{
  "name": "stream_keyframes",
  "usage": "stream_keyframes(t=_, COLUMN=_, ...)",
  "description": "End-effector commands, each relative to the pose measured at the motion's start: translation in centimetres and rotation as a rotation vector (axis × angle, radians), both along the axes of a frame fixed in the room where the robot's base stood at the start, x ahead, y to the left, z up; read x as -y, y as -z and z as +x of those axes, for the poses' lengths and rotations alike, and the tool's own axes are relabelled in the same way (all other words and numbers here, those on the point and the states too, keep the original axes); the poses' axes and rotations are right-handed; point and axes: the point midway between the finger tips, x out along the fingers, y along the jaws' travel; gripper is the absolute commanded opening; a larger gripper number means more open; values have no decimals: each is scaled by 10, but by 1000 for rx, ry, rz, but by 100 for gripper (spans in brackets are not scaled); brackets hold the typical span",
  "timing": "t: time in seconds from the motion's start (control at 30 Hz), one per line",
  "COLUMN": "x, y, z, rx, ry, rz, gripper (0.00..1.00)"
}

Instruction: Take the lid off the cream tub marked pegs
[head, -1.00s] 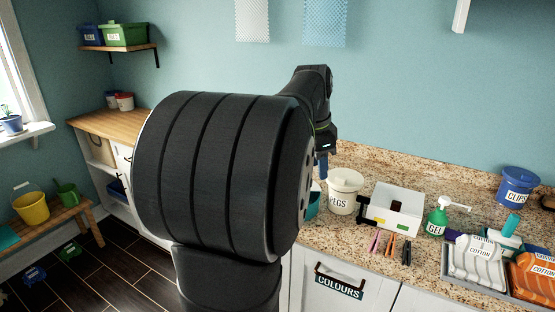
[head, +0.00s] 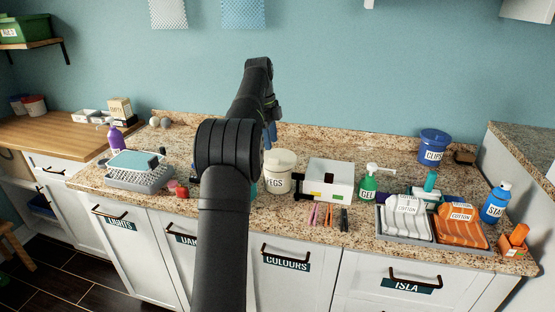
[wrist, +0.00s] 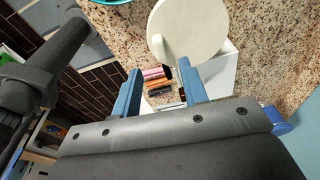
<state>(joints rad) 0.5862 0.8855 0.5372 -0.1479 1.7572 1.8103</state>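The cream tub marked PEGS (head: 277,178) stands upright on the granite counter, with its cream lid (head: 280,157) on top. In the wrist view the round lid (wrist: 203,28) fills the top middle, with a raised cream handle (wrist: 163,48) at its left side. My gripper (wrist: 160,90) is open, its two blue fingers apart with nothing between them. The fingertips are close to the lid's edge in the picture; whether they touch it I cannot tell. In the head view my gripper (head: 270,134) is partly hidden by my arm, above and behind the tub.
A white box (head: 331,181) stands right of the tub, with several coloured pegs (head: 328,216) in front. A teal-topped basket (head: 140,172) stands at left.

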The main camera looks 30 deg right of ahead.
Motion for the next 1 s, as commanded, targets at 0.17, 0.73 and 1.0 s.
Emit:
stream_keyframes(t=0.17, x=2, y=19, z=-3, rx=-1, ry=-1, rz=2, gripper=40)
stream_keyframes(t=0.73, x=6, y=64, z=-8, rx=1, ry=-2, rz=0, gripper=40)
stream_keyframes(t=1.0, x=6, y=63, z=-8, rx=1, ry=-2, rz=0, gripper=0)
